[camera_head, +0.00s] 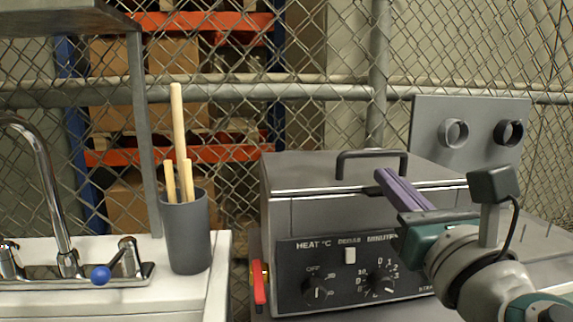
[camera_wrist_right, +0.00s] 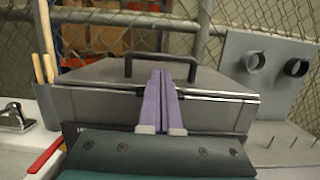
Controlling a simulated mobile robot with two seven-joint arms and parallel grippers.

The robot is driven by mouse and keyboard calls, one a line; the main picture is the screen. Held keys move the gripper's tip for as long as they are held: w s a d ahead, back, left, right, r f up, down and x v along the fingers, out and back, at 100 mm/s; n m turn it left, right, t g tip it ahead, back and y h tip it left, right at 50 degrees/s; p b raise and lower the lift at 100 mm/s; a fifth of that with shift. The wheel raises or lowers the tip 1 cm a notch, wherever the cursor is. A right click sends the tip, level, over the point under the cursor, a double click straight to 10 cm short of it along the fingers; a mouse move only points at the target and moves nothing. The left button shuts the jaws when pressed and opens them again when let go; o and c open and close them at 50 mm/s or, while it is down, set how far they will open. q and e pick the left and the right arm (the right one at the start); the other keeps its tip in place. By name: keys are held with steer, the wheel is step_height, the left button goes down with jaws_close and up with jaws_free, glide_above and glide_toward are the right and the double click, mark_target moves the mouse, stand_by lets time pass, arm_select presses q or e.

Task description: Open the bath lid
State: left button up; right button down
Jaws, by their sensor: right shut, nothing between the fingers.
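The bath (camera_head: 283,215) is a grey metal box with a black control panel of knobs on its front. Its grey lid (camera_head: 300,170) lies closed on top and carries a dark bar handle (camera_head: 371,155). The lid (camera_wrist_right: 110,72) and handle (camera_wrist_right: 162,58) also show in the right wrist view. My right gripper (camera_head: 381,175) has purple fingers pressed together, with nothing between them. In the right wrist view the fingertips (camera_wrist_right: 160,73) appear at the lid's front edge, below the handle; I cannot tell whether they touch the lid. My left gripper is not in view.
A grey cup (camera_head: 186,235) with wooden sticks stands on the white sink counter (camera_head: 215,290) at left, beside a faucet (camera_head: 50,190). A grey panel with two round holders (camera_head: 470,130) stands behind right. A red-handled lever (camera_head: 259,284) is at the bath's left side. A chain-link fence is behind.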

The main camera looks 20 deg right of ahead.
mark_target(356, 156)
steer(key=shift+x, duration=1.3)
